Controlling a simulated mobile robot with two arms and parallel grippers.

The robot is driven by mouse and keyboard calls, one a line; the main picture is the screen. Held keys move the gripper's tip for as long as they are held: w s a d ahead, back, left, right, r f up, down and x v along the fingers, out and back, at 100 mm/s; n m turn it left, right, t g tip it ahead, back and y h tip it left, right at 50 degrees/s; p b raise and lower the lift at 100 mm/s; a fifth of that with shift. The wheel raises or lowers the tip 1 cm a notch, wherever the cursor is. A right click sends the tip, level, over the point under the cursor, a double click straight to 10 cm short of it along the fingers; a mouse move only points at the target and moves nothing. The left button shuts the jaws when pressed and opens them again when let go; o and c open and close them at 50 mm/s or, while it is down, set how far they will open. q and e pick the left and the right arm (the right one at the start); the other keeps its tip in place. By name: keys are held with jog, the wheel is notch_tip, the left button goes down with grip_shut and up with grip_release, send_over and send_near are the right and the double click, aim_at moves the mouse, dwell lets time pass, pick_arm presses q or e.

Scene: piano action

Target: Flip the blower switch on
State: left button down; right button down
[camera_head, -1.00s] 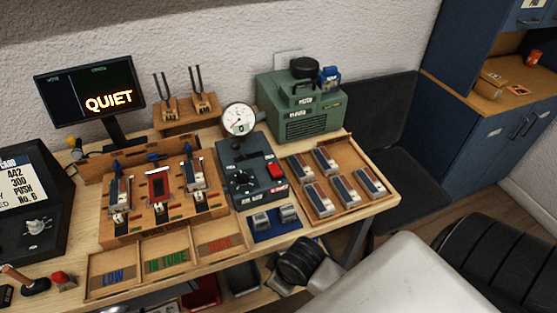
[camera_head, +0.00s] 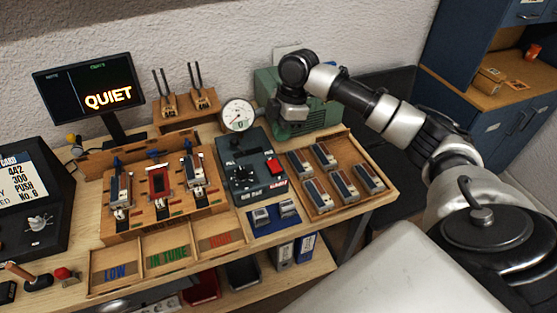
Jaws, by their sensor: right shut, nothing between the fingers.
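A green boxy machine (camera_head: 322,118), which looks like the blower, stands at the back right of the bench. My right arm now covers much of its top and left side, and I cannot make out a switch on it. My right gripper (camera_head: 291,110) points down in front of the green machine, shut and empty; whether it touches is unclear. My left gripper is not in view.
A wooden tray (camera_head: 344,203) of several small blocks lies right of the control box. A wooden rack (camera_head: 160,212) with several blocks stands left. A monitor (camera_head: 78,95) reads QUIET.

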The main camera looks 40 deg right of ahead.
aim_at(276, 169)
jog(key=d+r, duration=0.2)
jog(key=r, duration=0.1)
jog(key=shift+w+d, duration=0.25)
jog(key=shift+w, duration=0.1)
jog(key=p+x, duration=0.3)
jog(key=x, duration=0.9)
jog(key=shift+s+f, duration=0.15)
jog(key=shift+f, duration=0.1)
jog(key=shift+s+f, duration=0.1)
jog(key=shift+f, duration=0.65)
jog(key=shift+f, duration=0.1)
